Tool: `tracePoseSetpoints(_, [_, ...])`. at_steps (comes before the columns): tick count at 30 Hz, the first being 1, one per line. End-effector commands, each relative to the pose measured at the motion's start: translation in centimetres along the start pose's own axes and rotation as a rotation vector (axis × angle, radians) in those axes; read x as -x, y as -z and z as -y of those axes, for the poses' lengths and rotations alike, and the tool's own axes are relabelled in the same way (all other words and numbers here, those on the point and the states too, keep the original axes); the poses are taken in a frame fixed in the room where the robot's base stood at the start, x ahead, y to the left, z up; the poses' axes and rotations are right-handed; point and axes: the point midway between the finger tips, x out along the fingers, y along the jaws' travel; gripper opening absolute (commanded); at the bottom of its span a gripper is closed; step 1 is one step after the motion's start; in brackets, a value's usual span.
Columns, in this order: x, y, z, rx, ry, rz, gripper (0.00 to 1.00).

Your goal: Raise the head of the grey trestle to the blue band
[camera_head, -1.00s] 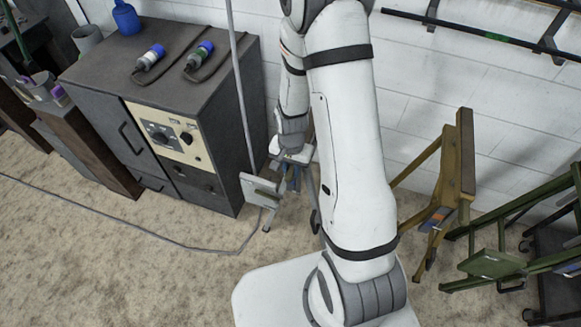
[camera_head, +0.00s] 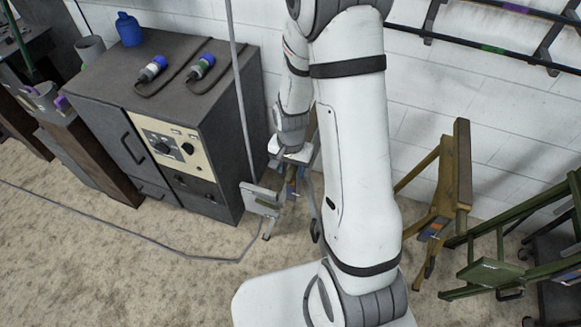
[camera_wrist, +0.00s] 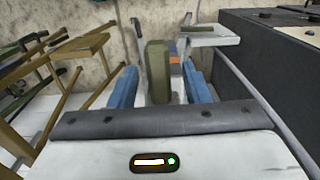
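The grey trestle (camera_head: 262,199) stands on the floor right of the dark cabinet, largely hidden behind my arm and gripper in the head view. In the wrist view its pale grey parts (camera_wrist: 213,36) show beyond my fingers, with a small blue band (camera_wrist: 172,46) and an orange band (camera_wrist: 176,60) near the centre. My gripper (camera_wrist: 160,68) has two blue fingers set apart. An olive block (camera_wrist: 157,72) appears between them, with a visible gap on each side. I cannot tell whether the block belongs to the trestle. In the head view my gripper (camera_head: 291,174) is small and close to the trestle.
The dark cabinet (camera_head: 222,125) with a dial panel stands left of the trestle. A thin grey pole (camera_head: 238,90) rises beside it. A yellow-brown trestle (camera_head: 447,195) and a green one (camera_head: 490,271) stand at the right. A cable (camera_head: 140,249) crosses the open floor.

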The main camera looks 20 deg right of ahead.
Motion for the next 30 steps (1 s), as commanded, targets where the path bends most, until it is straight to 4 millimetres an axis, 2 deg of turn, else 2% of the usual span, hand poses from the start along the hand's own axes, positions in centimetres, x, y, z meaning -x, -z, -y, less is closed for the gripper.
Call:
tracePoseSetpoints(8, [0.5,0.0,0.0,0.0,0.0,0.0,0.44])
tracePoseSetpoints(21, [6.7,0.1,0.1,0.0,0.001,-0.002,0.44])
tracePoseSetpoints(24, [7.5,0.1,0.1,0.0,0.001,-0.001,0.44])
tracePoseSetpoints(30, [7.8,0.0,0.1,0.0,-0.001,0.001,0.44])
